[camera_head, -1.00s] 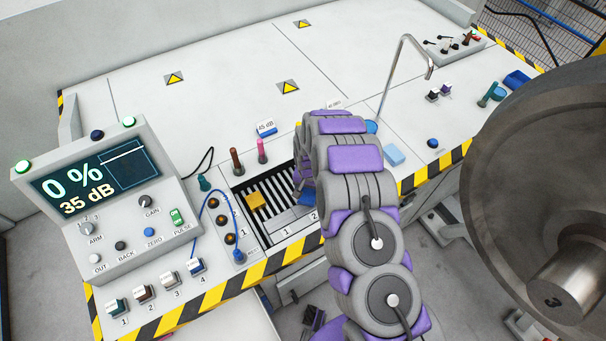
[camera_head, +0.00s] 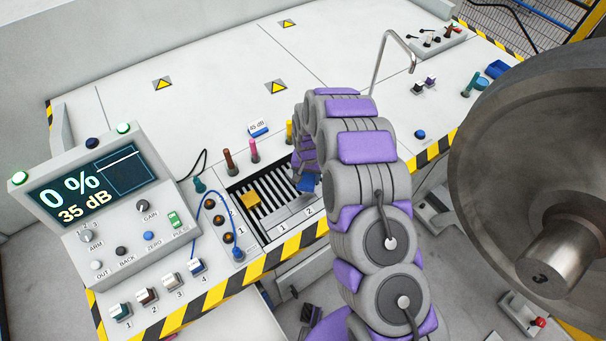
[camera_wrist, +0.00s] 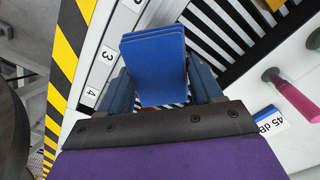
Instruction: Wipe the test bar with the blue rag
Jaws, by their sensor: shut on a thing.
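My gripper (camera_wrist: 160,88) is shut on the blue rag (camera_wrist: 156,58), a folded blue pad between the two dark blue fingers in the wrist view. In the head view the blue tip of my gripper (camera_head: 306,183) is over the right side of the slatted bay, mostly hidden by my arm. A pale grey bar with numbers (camera_head: 292,224), which looks like the test bar, lies along the bay's front edge. In the wrist view its numbered strip (camera_wrist: 110,52) passes left of the rag. I cannot tell whether the rag touches it.
A yellow block (camera_head: 251,201) sits on the bay's slats. Brown and pink plugs (camera_head: 254,150) and a 45 dB block (camera_head: 258,129) stand behind it. The console (camera_head: 110,205) reads 0 % and 35 dB. A large metal wheel (camera_head: 500,150) is close on the right.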

